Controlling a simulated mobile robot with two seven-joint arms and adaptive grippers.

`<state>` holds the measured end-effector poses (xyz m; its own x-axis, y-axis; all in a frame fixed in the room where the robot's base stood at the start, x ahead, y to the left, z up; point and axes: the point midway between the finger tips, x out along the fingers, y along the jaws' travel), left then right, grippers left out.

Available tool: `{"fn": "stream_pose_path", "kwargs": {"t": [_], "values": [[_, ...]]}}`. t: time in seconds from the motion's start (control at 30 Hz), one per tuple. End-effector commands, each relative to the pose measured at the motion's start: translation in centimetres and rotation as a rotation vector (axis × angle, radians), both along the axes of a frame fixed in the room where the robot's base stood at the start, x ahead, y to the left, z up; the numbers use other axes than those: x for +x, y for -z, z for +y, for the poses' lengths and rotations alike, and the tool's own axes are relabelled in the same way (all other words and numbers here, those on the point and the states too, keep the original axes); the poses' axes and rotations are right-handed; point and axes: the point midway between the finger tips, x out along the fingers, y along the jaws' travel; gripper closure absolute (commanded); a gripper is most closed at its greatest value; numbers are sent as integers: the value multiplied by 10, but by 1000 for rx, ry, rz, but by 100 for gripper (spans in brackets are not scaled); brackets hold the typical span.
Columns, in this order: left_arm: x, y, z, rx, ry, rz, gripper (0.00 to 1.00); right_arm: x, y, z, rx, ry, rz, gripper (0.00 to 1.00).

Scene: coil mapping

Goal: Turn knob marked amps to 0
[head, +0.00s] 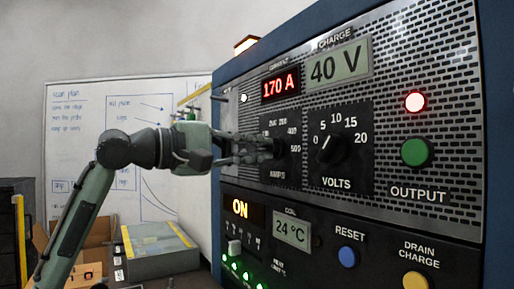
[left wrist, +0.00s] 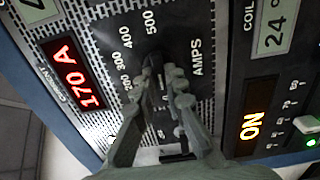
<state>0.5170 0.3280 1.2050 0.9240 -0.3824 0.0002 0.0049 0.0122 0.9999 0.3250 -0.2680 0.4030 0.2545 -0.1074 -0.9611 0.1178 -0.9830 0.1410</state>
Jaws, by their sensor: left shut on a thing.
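The knob marked AMPS is on the panel's left dial plate, mostly hidden behind my left gripper (head: 262,150) in the head view. In the left wrist view a dark part of the AMPS knob (left wrist: 153,58) shows between the fingertips of the left gripper (left wrist: 165,78), which is shut on it. The scale around it shows numbers up to 500; its lower end is hidden by my fingers. I cannot tell exactly where the knob points. The current display (head: 280,85) reads 170 A. My right gripper is in neither view.
The VOLTS knob (head: 332,150) is close to the right of my left gripper. The 40 V display (head: 338,63) is above it. An ON display (head: 240,208) and switches lie below. A red lamp (head: 415,101) is lit. A whiteboard (head: 75,120) stands behind my left arm.

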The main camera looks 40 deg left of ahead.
Motion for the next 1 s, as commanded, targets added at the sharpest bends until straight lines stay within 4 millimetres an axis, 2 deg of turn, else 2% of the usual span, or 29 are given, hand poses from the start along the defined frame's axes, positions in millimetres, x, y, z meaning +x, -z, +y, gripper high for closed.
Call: {"fn": "stream_pose_path", "kwargs": {"t": [0.33,0.37,0.5,0.83,1.0], "values": [[0,0,0,-5,0,2,100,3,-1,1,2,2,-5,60],[0,0,0,-5,0,2,85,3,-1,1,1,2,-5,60],[0,0,0,-4,0,2,68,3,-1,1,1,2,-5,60],[-2,0,1,-3,0,1,68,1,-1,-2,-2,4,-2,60],[-18,0,8,-3,0,0,68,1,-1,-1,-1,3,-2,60]]}}
